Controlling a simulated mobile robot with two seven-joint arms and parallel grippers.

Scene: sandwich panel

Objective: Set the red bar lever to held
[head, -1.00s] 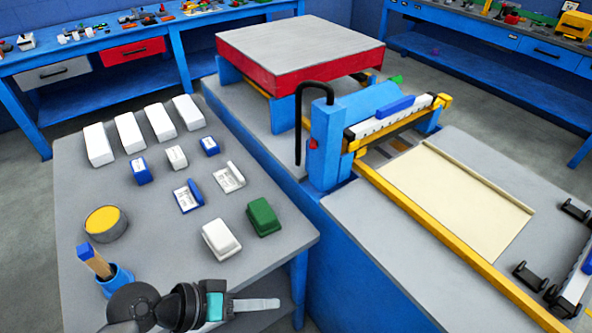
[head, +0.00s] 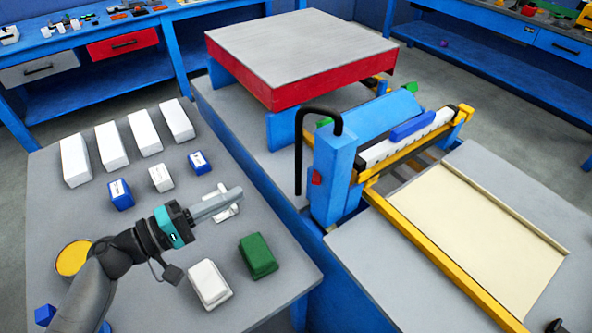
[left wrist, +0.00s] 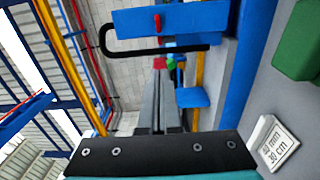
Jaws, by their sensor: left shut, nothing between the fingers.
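A small red lever-like part (head: 316,177) is on the side of the blue upright housing (head: 332,180) at the near end of the press. It also shows in the left wrist view as a short red bar (left wrist: 157,23) on the blue housing (left wrist: 190,20). My left gripper (head: 232,196) is shut and empty, above the grey side table, left of the housing and apart from it. Its closed fingers (left wrist: 158,85) point toward the housing in the left wrist view. My right gripper is not in view.
A black bent tube (head: 299,150) stands in front of the housing, close to the red part. A green block (head: 258,256) and white blocks (head: 209,284) sit on the grey table (head: 180,235). A red-sided platform (head: 300,80) stands behind.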

